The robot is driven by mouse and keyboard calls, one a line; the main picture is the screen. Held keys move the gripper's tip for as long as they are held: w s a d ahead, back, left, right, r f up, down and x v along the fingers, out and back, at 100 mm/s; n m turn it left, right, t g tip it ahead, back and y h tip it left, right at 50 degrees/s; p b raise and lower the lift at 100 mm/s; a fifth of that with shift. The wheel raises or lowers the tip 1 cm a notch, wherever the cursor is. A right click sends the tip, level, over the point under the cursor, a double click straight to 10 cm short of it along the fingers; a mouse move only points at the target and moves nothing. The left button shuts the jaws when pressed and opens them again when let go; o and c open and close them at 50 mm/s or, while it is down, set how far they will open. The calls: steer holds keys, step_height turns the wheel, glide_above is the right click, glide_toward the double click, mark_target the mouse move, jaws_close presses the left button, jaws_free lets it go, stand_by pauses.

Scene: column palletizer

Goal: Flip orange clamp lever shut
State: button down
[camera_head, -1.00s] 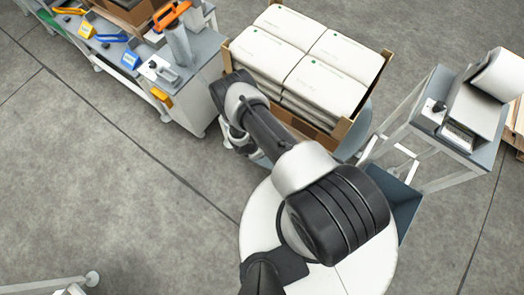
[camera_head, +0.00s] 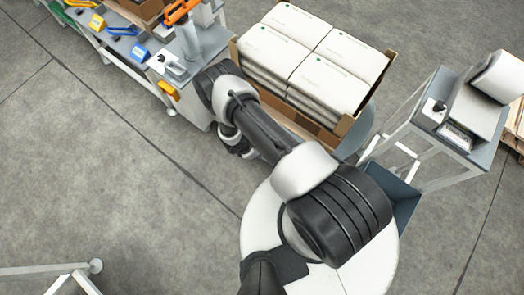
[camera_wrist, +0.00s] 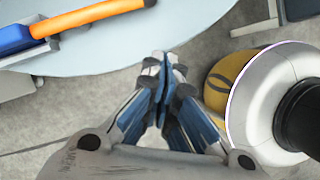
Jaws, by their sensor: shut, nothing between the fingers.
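An orange lever bar (camera_wrist: 95,15) lies at the upper left of the wrist view, with a blue block (camera_wrist: 15,38) at its left end, over a pale blue-grey surface (camera_wrist: 130,55). In the head view an orange handle (camera_head: 181,10) tops a grey post on the bench; I cannot tell if it is the same part. My gripper (camera_wrist: 165,62) is shut and empty in the wrist view, apart from the orange bar, which is up and to its left. My arm hides the gripper in the head view.
A bench (camera_head: 207,48) with coloured handles stands at the upper left. An open carton (camera_head: 352,120) of stacked white bags is beside it. A grey stand (camera_head: 440,130) is at the right. The floor at left is clear, with a white rail (camera_head: 45,270) at the bottom.

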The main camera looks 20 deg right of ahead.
steer(key=v, duration=0.2)
steer(key=p+v, duration=0.1)
steer(key=v, duration=0.1)
steer(key=shift+s, duration=0.4)
steer(key=w+d+r+m+t, duration=0.15)
steer(key=w+r+m, duration=0.4)
steer(key=r, duration=1.05)
steer(key=w+d+r+m, duration=0.2)
steer(key=w+r, duration=0.6)
steer(key=r, duration=0.8)
steer(key=s+d+r+m, duration=0.1)
steer(key=s+r+m, duration=0.25)
steer(key=r, duration=0.55)
steer(key=s+d+r+m+t+y, duration=0.1)
steer(key=s+r+m, duration=0.1)
steer(key=s+r, duration=0.45)
steer(key=s+d+r+m, duration=0.1)
steer(key=s+r+m, duration=0.15)
steer(key=r, duration=0.75)
steer(key=s+a+r+m+t+y, duration=0.1)
steer(key=s+a+r, duration=0.1)
steer(key=s, duration=0.5)
steer(key=s+a+r+m+t+y, duration=0.1)
steer(key=s+a+r+m+y, duration=0.1)
steer(key=s, duration=0.6)
step_height(320, 180, up, 2)
steer(key=shift+a+r, duration=0.2)
steer(key=shift+a, duration=0.35)
